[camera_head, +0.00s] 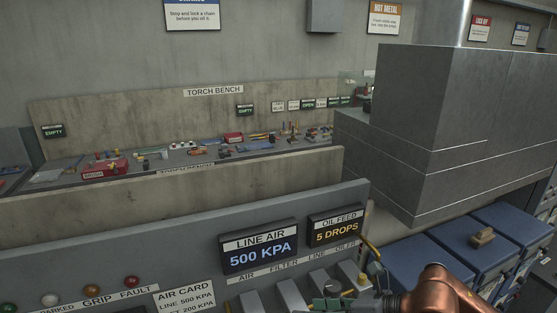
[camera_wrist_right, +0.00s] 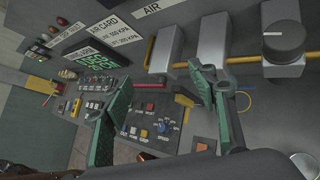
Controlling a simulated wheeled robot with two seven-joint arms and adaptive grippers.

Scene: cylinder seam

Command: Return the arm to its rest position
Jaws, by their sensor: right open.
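My right arm's copper-coloured link (camera_head: 440,292) comes in at the bottom right of the head view, in front of the air line panel. The right gripper (camera_wrist_right: 156,85) shows in the right wrist view with its two green fingers spread wide apart and nothing between them. Its fingers are over the panel, with a cluster of buttons behind them. In the head view its end is hard to make out at the bottom edge. My left gripper is in neither view.
The panel carries a LINE AIR display (camera_head: 259,249) reading 500 KPA and an OIL FEED display (camera_head: 336,228) reading 5 DROPS. Grey filter blocks and a dark knob (camera_wrist_right: 286,42) stand close by. A big grey metal housing (camera_head: 450,125) and blue drawers (camera_head: 480,240) are at the right.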

